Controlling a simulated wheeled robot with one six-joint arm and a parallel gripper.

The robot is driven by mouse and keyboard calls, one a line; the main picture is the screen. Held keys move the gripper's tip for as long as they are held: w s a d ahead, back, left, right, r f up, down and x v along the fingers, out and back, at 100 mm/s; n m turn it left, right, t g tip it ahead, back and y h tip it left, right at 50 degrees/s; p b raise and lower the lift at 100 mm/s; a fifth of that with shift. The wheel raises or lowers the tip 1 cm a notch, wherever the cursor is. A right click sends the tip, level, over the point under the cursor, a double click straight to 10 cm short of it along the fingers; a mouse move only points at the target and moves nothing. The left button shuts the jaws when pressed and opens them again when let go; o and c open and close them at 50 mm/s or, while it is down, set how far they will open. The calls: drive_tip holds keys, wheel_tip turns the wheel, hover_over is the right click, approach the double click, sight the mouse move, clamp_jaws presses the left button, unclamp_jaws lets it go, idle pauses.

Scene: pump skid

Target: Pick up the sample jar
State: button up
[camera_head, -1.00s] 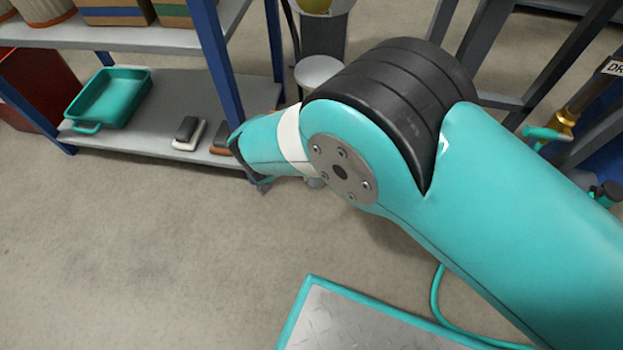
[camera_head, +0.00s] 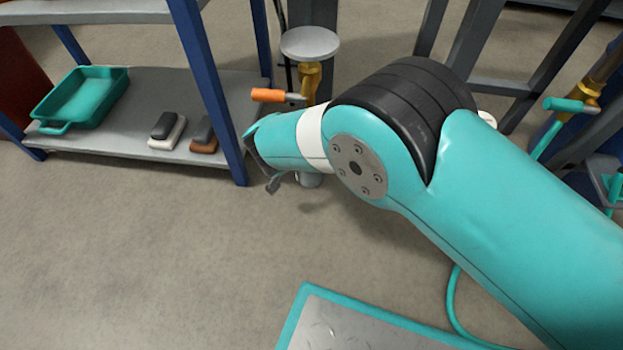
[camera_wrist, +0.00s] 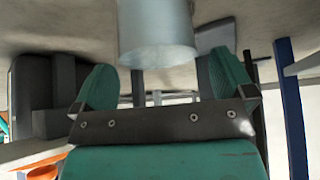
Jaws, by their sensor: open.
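I cannot make out the sample jar with certainty in either view. In the wrist view a smooth pale grey cylinder (camera_wrist: 157,30) reaches in from the top edge, close ahead of my gripper (camera_wrist: 165,82); I cannot tell if it is the jar. The two teal fingers stand wide apart with nothing gripped between them. In the head view my gripper (camera_head: 268,178) is mostly hidden behind my teal forearm, to the right of the blue shelf post. A small pale grey round piece (camera_head: 311,180) shows just below the forearm.
A blue-posted shelf (camera_head: 95,147) at the left holds a teal tray (camera_head: 90,97), a black-and-white block (camera_head: 167,130) and a brown block (camera_head: 204,136). Behind my arm are an orange-handled valve (camera_head: 270,95) and a round grey plate (camera_head: 310,43).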

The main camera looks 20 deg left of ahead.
drive_tip(key=c, duration=1.4)
drive_tip(key=shift+r, duration=0.1)
drive_tip(key=shift+c, duration=1.1)
drive_tip(key=shift+r, duration=0.1)
